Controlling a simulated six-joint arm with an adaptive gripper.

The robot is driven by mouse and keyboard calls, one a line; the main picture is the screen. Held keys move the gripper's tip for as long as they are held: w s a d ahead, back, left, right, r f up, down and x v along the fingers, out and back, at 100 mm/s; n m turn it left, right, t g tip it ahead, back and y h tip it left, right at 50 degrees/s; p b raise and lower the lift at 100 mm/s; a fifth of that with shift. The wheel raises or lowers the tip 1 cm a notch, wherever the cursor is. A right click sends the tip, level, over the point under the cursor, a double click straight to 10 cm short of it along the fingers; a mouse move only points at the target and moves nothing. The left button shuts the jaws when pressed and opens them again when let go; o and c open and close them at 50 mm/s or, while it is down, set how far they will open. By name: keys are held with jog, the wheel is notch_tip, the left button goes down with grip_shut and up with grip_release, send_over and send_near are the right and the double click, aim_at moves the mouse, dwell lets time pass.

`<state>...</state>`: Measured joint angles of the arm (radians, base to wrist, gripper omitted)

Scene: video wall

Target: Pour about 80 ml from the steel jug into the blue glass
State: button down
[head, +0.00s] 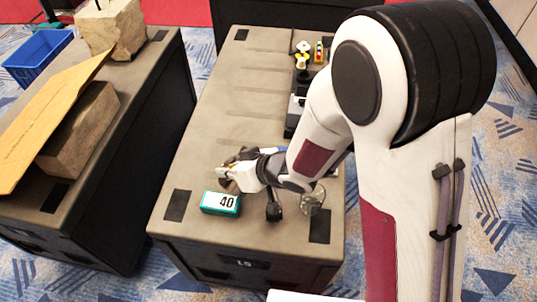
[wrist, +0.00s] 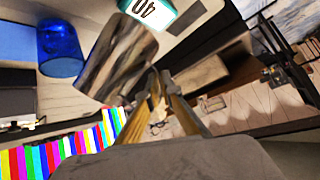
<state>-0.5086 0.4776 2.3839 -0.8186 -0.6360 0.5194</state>
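The shiny steel jug (wrist: 115,62) is at the fingertips of my gripper (wrist: 160,90) in the wrist view. The fingers look shut on its side, and it leans relative to the blue glass. The blue glass (wrist: 60,48) stands apart to the left of the jug in that upside-down view. In the head view my gripper (head: 228,174) is low over the near part of the table, behind the display; the arm and gripper hide most of the jug and the glass there. No liquid or stream can be made out.
A teal-framed display reading 40 (head: 220,203) is on the grey table (head: 200,140); it also shows in the wrist view (wrist: 148,14). A shiny object (head: 313,200) stands beneath my arm. Small coloured items (head: 312,52) lie at the far end. A second table with stones and a board is left.

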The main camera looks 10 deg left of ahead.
jog(key=shift+s+a+f, duration=0.15)
jog(key=shift+f, duration=0.1)
jog(key=shift+s+a+f+n+t+h, duration=0.2)
jog(key=shift+s+a+n+t+h, duration=0.15)
jog(key=shift+n+t+h, duration=0.2)
jog(key=shift+s+f, duration=0.15)
jog(key=shift+s+a+f+n+t+h, duration=0.35)
jog(key=shift+s+a+f+t, duration=0.1)
jog(key=shift+s+a+f, duration=0.15)
dwell(0.4)
jog(key=shift+f, duration=0.1)
jog(key=shift+s+a+f+t, duration=0.15)
jog(key=shift+s+f+t, duration=0.1)
jog(key=shift+t, duration=0.15)
jog(key=shift+a+f, duration=0.1)
jog(key=shift+s+a+f+n+t+h+p, duration=0.3)
jog(key=shift+s+n+t+h, duration=0.1)
jog(key=shift+h, duration=0.1)
